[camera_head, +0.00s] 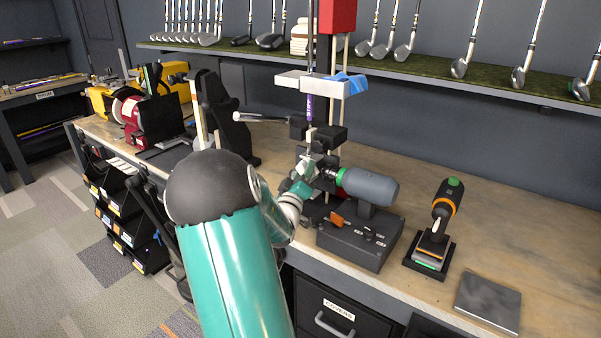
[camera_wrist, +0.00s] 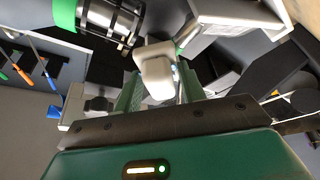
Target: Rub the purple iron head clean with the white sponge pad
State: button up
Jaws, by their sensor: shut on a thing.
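My gripper (camera_head: 305,178) is at the vertical stand in the middle of the bench, left of a grey motor unit. In the wrist view its green fingers (camera_wrist: 158,92) are shut on a white block (camera_wrist: 154,70), which looks like the sponge pad. In the head view the pad is too small to make out. A club with a purple band (camera_head: 309,108) stands upright in the stand's clamp, above my gripper. I cannot make out a purple iron head in either view, nor whether the pad touches one.
The grey motor unit (camera_head: 369,187) sits close to the right of my gripper. A white tray (camera_head: 292,79) with a blue cloth (camera_head: 350,83) is above. Several irons line the back shelf (camera_head: 430,72).

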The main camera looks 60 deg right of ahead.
jog(key=shift+w+a, duration=0.25)
jog(key=shift+a, duration=1.25)
jog(key=shift+w+a, duration=0.2)
jog(key=shift+a, duration=1.25)
jog(key=shift+a, duration=0.1)
jog(key=shift+w+a, duration=0.15)
jog(key=shift+a, duration=0.55)
jog(key=shift+w+a, duration=0.1)
jog(key=shift+a, duration=0.6)
